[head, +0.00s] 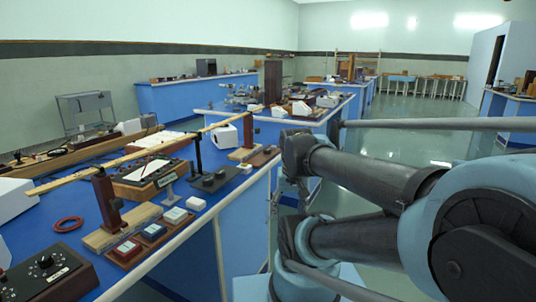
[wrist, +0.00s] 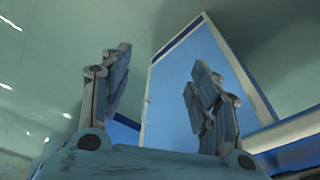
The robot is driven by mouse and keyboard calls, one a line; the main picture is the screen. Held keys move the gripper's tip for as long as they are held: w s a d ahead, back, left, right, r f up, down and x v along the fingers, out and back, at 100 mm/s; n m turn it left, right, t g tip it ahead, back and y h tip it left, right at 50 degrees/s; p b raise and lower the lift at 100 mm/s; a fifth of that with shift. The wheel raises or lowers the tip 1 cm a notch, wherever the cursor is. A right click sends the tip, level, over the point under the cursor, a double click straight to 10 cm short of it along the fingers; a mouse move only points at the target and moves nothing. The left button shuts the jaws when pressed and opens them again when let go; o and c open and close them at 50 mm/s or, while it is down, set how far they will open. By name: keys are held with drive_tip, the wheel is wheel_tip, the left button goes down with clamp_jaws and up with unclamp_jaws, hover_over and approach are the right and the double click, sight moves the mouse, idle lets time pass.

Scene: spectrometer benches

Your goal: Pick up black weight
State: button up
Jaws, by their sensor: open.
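Small black round pieces (head: 208,180) sit on a dark base on the near blue bench (head: 262,183), near its right edge in the head view. One of them may be the black weight, but they are too small to tell. My gripper (wrist: 160,85) is open and empty in the wrist view, its two fingers spread wide. In the head view my arm reaches in from the right, and my gripper is off the bench's right edge, apart from the black pieces. The wrist view shows no weight, only a blue panel, the floor and a pale edge.
A long wooden beam (head: 140,152) runs above the near bench. Open floor (head: 400,150) lies to the right.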

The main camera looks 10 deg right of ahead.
drive_tip(key=w+r+m, duration=0.6)
drive_tip(key=w+r, duration=0.3)
wheel_tip(320, 180, up, 13)
drive_tip(key=m+g+y, duration=0.1)
drive_tip(key=m, duration=1.9)
hover_over(267, 149)
drive_tip(key=s+d, duration=0.2)
drive_tip(key=f, duration=0.5)
drive_tip(key=w+a+f, duration=0.1)
drive_tip(key=f, duration=0.5)
drive_tip(key=w+f, duration=0.1)
drive_tip(key=f, duration=0.4)
drive_tip(key=shift+a+f, duration=0.15)
drive_tip(key=shift+a, duration=0.2)
drive_tip(key=c, duration=1.3)
